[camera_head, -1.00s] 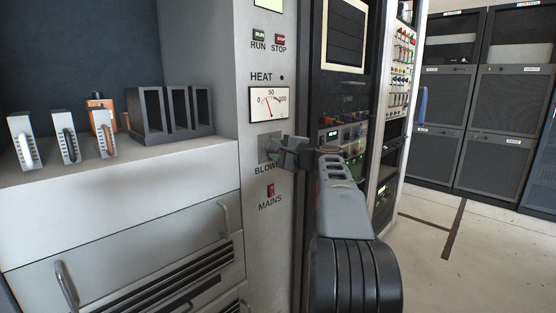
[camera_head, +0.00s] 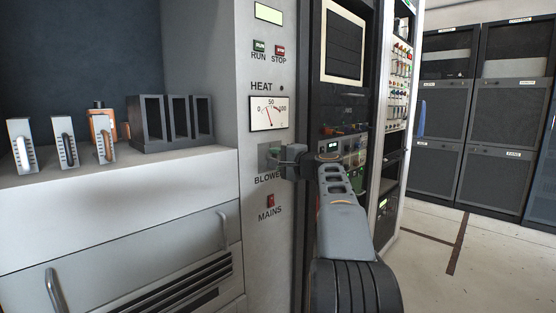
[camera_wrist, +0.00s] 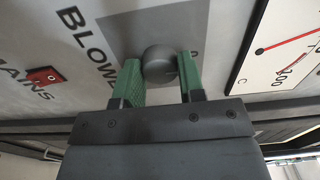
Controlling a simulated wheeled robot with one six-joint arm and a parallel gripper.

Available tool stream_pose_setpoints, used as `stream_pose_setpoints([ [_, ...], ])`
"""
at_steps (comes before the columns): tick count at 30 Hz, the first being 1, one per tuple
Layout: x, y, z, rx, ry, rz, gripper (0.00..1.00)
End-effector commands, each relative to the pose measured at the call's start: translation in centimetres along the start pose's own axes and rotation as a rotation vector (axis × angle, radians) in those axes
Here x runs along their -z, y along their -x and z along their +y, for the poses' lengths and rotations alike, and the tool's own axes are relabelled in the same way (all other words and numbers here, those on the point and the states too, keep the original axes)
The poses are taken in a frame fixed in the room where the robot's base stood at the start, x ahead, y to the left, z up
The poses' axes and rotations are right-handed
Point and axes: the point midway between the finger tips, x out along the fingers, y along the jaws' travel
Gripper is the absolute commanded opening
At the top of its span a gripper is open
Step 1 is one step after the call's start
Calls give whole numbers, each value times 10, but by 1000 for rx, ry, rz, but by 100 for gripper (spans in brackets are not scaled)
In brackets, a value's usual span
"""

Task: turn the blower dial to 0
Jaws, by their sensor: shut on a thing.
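The blower dial (camera_wrist: 159,65) is a round dark grey knob on a grey plate, above the BLOWER label in the head view. In the wrist view my gripper (camera_wrist: 160,80) has its green fingers on either side of the knob, shut on it. In the head view my gripper (camera_head: 281,154) reaches the panel from the right and hides most of the knob. The knob's pointer and most of its scale marks are hidden, so its setting cannot be read.
The HEAT meter (camera_head: 269,113) is above the dial, with the green RUN (camera_head: 259,46) and red STOP (camera_head: 280,50) buttons higher up. The red MAINS switch (camera_head: 270,201) is below. A shelf (camera_head: 60,191) with several modules stands left. Open floor (camera_head: 500,250) lies right.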

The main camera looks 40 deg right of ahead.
Motion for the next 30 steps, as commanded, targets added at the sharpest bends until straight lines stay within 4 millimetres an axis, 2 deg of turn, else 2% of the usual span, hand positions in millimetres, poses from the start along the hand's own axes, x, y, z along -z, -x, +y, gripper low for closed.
stream_pose_setpoints([
  [1,0,0,0,0,1,1,13],
  [2,0,0,0,0,1,1,38],
  [9,0,0,0,0,0,0,61],
  [16,0,0,0,1,0,0,62],
  [20,1,8,-1,1,-1,3,62],
  [23,1,22,-1,1,-2,3,62],
  [30,1,72,-2,1,-1,5,62],
])
